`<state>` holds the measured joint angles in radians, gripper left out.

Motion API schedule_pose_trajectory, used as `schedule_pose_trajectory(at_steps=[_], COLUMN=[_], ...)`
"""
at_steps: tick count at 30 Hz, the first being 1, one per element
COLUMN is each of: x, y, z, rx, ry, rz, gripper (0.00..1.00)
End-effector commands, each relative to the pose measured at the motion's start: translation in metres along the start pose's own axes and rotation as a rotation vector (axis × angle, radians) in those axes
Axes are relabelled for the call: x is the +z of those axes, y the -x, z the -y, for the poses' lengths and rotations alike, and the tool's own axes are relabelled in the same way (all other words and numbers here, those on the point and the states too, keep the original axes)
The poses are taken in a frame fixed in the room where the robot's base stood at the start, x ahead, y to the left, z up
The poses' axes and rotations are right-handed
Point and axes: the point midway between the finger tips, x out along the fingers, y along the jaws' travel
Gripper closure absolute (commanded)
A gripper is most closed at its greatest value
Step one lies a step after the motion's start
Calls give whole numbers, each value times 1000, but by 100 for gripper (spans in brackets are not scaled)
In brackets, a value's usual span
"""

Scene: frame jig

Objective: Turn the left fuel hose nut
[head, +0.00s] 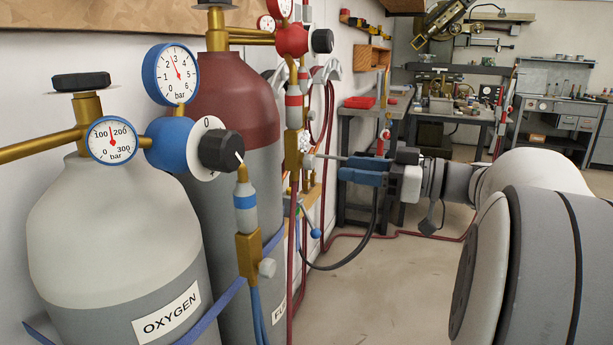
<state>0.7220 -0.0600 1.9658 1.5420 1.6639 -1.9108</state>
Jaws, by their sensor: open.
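The fuel hose fitting is a brass block (292,145) below a red and white coupling (293,106), in front of the maroon-topped cylinder (238,100). A pale ridged round part (305,143) and a small grey part (308,160) sit at its right side. I cannot tell which of these is the left nut. My gripper (343,167) with blue jaws is open, to the right of the fitting and pointing left. A thin grey bar (326,157) spans from the jaws towards the fitting. Whether it touches is too small to tell.
The oxygen cylinder (110,230), with its gauges, black knob (221,150) and blue hose coupling (245,205), stands in the left foreground. Red hoses (293,250) hang below the fuel fitting. Workbenches (470,115) stand at the back. Bare floor (380,290) lies below my gripper.

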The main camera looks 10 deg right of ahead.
Motion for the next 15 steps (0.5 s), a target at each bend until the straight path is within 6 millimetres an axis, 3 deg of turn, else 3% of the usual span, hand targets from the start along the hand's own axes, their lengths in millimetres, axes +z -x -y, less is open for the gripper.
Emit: schedule_pose_trajectory(at_steps=[9, 15], x=[1, 0], y=[-50, -66], z=[2, 1], rx=[-5, -1], ry=[-1, -3], rz=[2, 3], gripper=[52, 52])
